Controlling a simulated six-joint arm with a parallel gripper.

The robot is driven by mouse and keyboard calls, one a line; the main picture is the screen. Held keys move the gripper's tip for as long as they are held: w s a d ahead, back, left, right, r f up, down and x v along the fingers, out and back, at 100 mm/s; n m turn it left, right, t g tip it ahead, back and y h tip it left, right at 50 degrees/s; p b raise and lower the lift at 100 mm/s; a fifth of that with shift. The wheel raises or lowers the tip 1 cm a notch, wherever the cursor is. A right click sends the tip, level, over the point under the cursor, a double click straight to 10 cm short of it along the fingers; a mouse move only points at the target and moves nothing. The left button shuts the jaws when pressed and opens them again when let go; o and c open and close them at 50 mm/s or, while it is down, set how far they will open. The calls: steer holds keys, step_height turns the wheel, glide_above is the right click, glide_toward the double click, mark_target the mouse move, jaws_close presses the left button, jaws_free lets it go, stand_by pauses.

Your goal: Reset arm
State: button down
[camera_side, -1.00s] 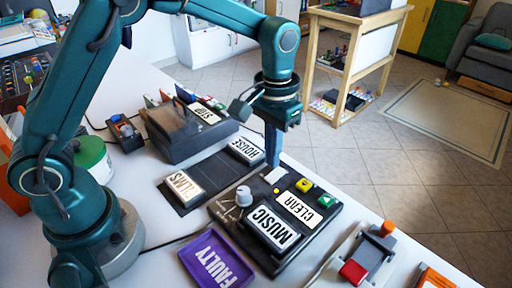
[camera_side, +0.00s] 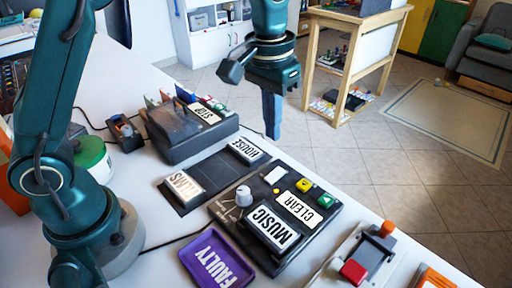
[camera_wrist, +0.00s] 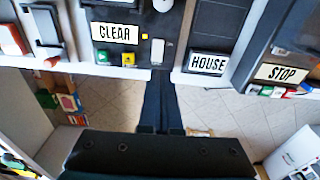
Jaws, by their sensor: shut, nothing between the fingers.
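My gripper (camera_side: 271,116) is shut and empty, pointing down. In the side view it hangs above the far edge of the table, beyond the black control panel (camera_side: 236,207). In the wrist view the shut fingers of my gripper (camera_wrist: 160,88) reach toward the table edge, between the CLEAR label (camera_wrist: 114,33) and the HOUSE label (camera_wrist: 208,63). Nothing touches the fingers.
The panel carries a MUSIC block (camera_side: 271,229), a white knob (camera_side: 244,196) and yellow and green buttons. A shelf base with FILMS (camera_side: 184,187) and HOUSE (camera_side: 245,150) labels, a STOP box (camera_side: 178,133) and a purple FAULTY tray (camera_side: 247,271) stand nearby. Air around the gripper is clear.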

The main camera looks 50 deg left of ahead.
steer(key=s+a+r+t, duration=0.3)
steer(key=s+a+r, duration=0.1)
steer(key=s+r, duration=0.35)
steer(key=s+a+f+t, duration=0.1)
steer(key=s+f, duration=0.3)
steer(key=s, duration=0.4)
steer(key=shift+s+a+f+t, duration=0.25)
steer(key=shift+s+a+t, duration=0.05)
steer(key=shift+a+t, duration=0.1)
